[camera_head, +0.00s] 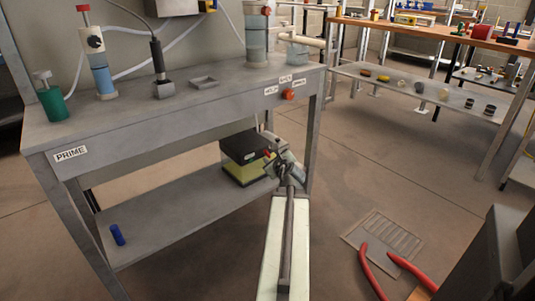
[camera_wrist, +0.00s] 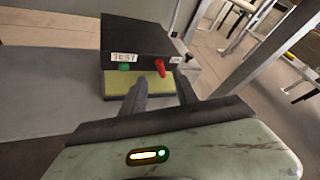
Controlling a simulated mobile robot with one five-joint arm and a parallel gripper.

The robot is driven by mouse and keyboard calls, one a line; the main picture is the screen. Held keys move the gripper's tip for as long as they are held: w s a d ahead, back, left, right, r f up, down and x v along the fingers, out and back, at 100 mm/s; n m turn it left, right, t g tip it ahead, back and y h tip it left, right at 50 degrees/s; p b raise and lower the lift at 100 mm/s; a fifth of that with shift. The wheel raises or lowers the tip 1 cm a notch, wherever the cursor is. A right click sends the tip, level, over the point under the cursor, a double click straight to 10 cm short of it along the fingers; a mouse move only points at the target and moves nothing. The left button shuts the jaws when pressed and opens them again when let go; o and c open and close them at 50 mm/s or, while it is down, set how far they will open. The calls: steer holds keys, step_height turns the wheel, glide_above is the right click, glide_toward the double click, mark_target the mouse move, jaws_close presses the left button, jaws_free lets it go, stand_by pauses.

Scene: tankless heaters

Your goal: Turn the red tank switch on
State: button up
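A black box with a yellow-green lower front (camera_head: 240,160) sits on the lower shelf of the grey bench, and it fills the upper middle of the wrist view (camera_wrist: 150,38). A small red switch lever (camera_wrist: 161,67) stands out from its front face, tilted, right of a green button (camera_wrist: 124,67) and a white label. In the head view a bit of red (camera_head: 267,153) shows beside my gripper (camera_head: 280,160). In the wrist view my gripper's two dark fingers (camera_wrist: 162,82) are apart with nothing between them, pointing at the box just short of the red lever.
An orange-red knob (camera_head: 289,95) sits on the bench's front edge among white labels. The bench leg (camera_head: 313,140) stands close to the right of my gripper. A blue cylinder (camera_head: 117,235) lies on the lower shelf. Red-handled pliers (camera_head: 375,275) are at the lower right.

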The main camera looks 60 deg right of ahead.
mark_target(266, 152)
steer(key=b+x, duration=0.2)
steer(key=x, duration=0.6)
steer(key=shift+b, duration=0.35)
steer(key=shift+a+r, duration=0.1)
